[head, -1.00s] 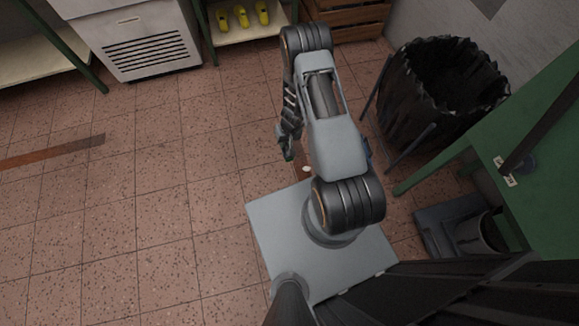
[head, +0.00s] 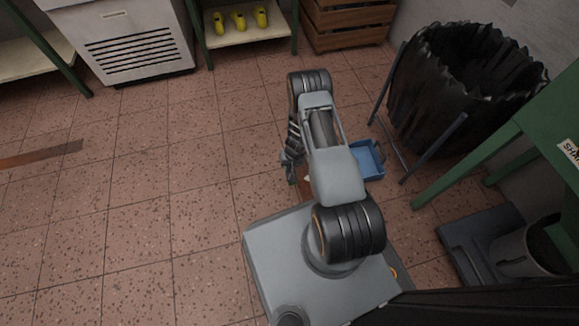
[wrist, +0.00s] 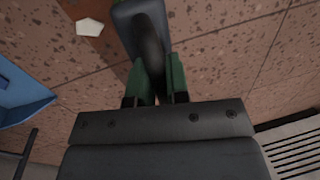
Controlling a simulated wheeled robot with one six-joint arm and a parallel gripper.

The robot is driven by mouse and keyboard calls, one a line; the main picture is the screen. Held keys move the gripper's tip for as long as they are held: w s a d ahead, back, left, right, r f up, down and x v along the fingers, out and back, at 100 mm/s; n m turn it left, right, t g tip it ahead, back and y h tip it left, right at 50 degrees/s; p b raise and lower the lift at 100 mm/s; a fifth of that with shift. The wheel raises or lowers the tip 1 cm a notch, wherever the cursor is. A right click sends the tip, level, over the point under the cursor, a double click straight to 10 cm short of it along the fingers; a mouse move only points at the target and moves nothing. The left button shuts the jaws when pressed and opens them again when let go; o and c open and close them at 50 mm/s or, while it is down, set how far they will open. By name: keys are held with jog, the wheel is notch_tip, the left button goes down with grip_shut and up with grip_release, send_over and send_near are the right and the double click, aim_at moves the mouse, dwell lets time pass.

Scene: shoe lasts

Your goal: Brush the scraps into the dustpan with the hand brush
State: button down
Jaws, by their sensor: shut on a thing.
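My gripper (wrist: 158,88) has green fingers and is shut on the dark handle of the hand brush (wrist: 150,42) in the wrist view. In the head view my gripper (head: 290,168) hangs low left of my forearm, and the brush is hard to make out. The blue dustpan (head: 368,160) lies on the floor right of my forearm, partly hidden by it. It also shows at the left of the wrist view (wrist: 18,92). One pale scrap (wrist: 90,27) lies on the floor between dustpan and brush.
A black bag-lined bin (head: 455,95) on a stand is right of the dustpan. A green table (head: 535,130) and a grey bucket (head: 520,252) are at the right. A wooden crate (head: 348,28) and a shelf with yellow lasts (head: 239,35) stand behind. The left floor is mostly clear.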

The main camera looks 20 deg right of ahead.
jog(key=f+b, duration=0.1)
jog(key=f, duration=0.1)
jog(key=f+b, duration=0.1)
jog(key=f, duration=0.1)
jog(key=f+b, duration=0.1)
jog(key=f, duration=0.1)
jog(key=shift+d, duration=0.4)
jog(key=shift+s+d+f+b, duration=0.1)
jog(key=shift+d+f+b, duration=0.1)
jog(key=shift+d+b, duration=0.1)
jog(key=s+d, duration=0.2)
jog(key=d, duration=0.7)
jog(key=s+d, duration=0.2)
jog(key=d, duration=0.8)
jog(key=s+d, duration=0.2)
jog(key=d, duration=0.8)
jog(key=shift+s+r, duration=0.3)
jog(key=w+a+r+p, duration=0.1)
jog(key=a+r+p, duration=0.3)
jog(key=r+p, duration=0.2)
jog(key=shift+r+p, duration=0.35)
jog(key=shift+p, duration=0.1)
jog(key=shift+a, duration=0.15)
